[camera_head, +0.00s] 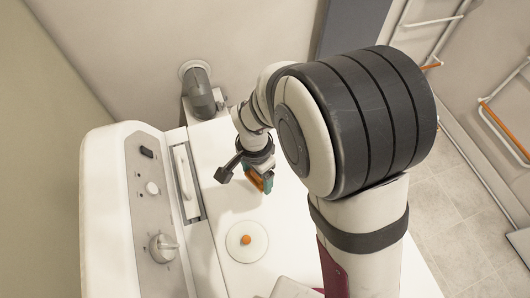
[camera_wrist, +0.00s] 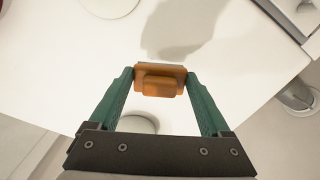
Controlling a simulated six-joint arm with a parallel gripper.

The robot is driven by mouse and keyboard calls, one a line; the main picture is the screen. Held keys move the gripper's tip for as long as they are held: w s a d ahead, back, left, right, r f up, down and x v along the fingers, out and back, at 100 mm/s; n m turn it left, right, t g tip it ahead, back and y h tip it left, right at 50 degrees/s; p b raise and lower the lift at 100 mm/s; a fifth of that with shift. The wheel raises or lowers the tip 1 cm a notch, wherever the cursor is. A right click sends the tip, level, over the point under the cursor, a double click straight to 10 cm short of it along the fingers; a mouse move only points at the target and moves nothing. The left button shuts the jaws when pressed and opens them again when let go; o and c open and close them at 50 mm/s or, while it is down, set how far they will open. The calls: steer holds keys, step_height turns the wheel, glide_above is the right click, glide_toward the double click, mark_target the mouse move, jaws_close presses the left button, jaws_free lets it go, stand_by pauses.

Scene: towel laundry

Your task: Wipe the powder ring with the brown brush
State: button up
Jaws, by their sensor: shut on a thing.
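The brown brush (camera_wrist: 158,82) is an orange-brown block with a raised middle, gripped between both green fingers of my gripper (camera_wrist: 159,86) in the wrist view. In the head view my gripper (camera_head: 259,184) holds the brush (camera_head: 255,180) above the white machine top, and a shadow lies below. I cannot make out a clear powder ring in either view. A pale round shape (camera_wrist: 138,124) shows partly between the fingers in the wrist view, but I cannot tell what it is. My arm hides part of the top.
A white disc (camera_head: 246,252) with an orange knob lies on the white top (camera_head: 212,160). The control panel (camera_head: 150,215) with dials stands at left. A grey pipe (camera_head: 200,92) rises behind. Racks with orange bars (camera_head: 504,133) stand at right.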

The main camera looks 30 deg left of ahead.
mark_target(257, 191)
steer(key=shift+f, duration=1.95)
step_height(257, 191, down, 2)
steer(key=shift+f, duration=0.15)
steer(key=shift+w+d, duration=0.6)
steer(key=shift+c, duration=1.3)
steer(key=shift+w+d, duration=0.8)
steer(key=shift+s+a+r, duration=0.2)
steer(key=shift+s+a, duration=1.2)
steer(key=shift+a, duration=0.05)
steer(key=shift+r, duration=3.95)
steer(key=shift+w+d, duration=0.1)
